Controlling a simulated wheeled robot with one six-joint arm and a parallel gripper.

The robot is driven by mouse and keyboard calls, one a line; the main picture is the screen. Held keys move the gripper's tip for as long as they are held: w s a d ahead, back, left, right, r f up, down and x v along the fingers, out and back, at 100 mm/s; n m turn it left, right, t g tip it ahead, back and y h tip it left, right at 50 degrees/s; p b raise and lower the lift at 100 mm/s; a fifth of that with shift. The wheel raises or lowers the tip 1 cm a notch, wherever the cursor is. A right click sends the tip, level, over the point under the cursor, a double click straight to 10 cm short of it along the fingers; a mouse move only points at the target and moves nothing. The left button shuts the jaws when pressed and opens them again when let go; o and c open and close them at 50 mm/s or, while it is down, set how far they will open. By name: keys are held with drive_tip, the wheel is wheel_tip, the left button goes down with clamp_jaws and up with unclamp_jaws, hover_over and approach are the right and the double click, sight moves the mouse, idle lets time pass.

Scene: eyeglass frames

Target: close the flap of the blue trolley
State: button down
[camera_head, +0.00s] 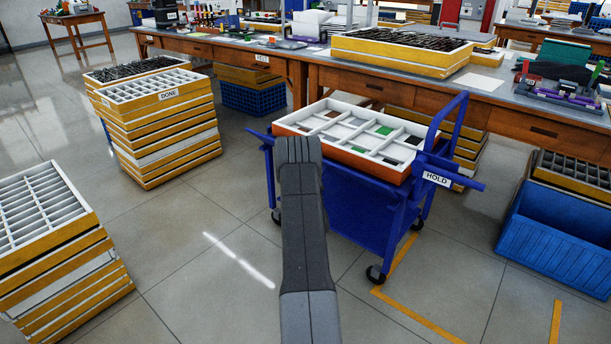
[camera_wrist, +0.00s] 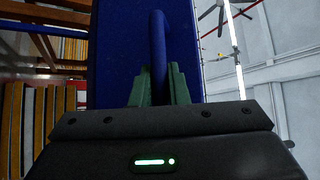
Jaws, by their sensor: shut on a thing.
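The blue trolley (camera_head: 372,212) stands in front of the workbench, with a blue panel facing me below its top. In the wrist view a dark blue panel (camera_wrist: 115,60) fills the middle; it looks like the flap, but its angle is hard to tell. A blue bar handle (camera_wrist: 158,50) stands out from this panel. My gripper (camera_wrist: 160,92) has its greenish fingers on either side of the handle, shut on it. In the head view my own arm hides the gripper, the handle and part of the trolley's left front.
A white compartment tray (camera_head: 345,133) with a few coloured pieces sits on the trolley. A HOLD label (camera_head: 437,178) is at its right. Stacked trays marked DONE (camera_head: 160,130) stand left, and a blue crate (camera_head: 550,240) right. The floor in front is clear.

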drive_tip(key=w+r+m+g, duration=0.1)
drive_tip(key=w+d+r+m+g+h+p, duration=0.1)
drive_tip(key=r+m, duration=0.1)
drive_tip(key=w+d+r+m+g+h, duration=0.1)
drive_tip(key=r+m, duration=0.1)
drive_tip(key=shift+d+r+p, duration=0.1)
drive_tip(key=shift+p, duration=0.25)
drive_tip(key=shift+w+d+r+m+g+h, duration=0.3)
drive_tip(key=shift+w+d+r+m+g, duration=0.2)
drive_tip(key=shift+w+m+g, duration=0.25)
drive_tip(key=shift+w+d+r, duration=0.1)
drive_tip(key=shift+w+d, duration=0.2)
drive_tip(key=shift+w, duration=0.05)
drive_tip(key=c, duration=1.4)
unclamp_jaws()
drive_tip(key=shift+s, duration=0.15)
drive_tip(key=s+d+p, duration=0.2)
drive_tip(key=s, duration=1.1)
drive_tip(key=shift+s+r, duration=0.2)
drive_tip(key=shift+r, duration=0.05)
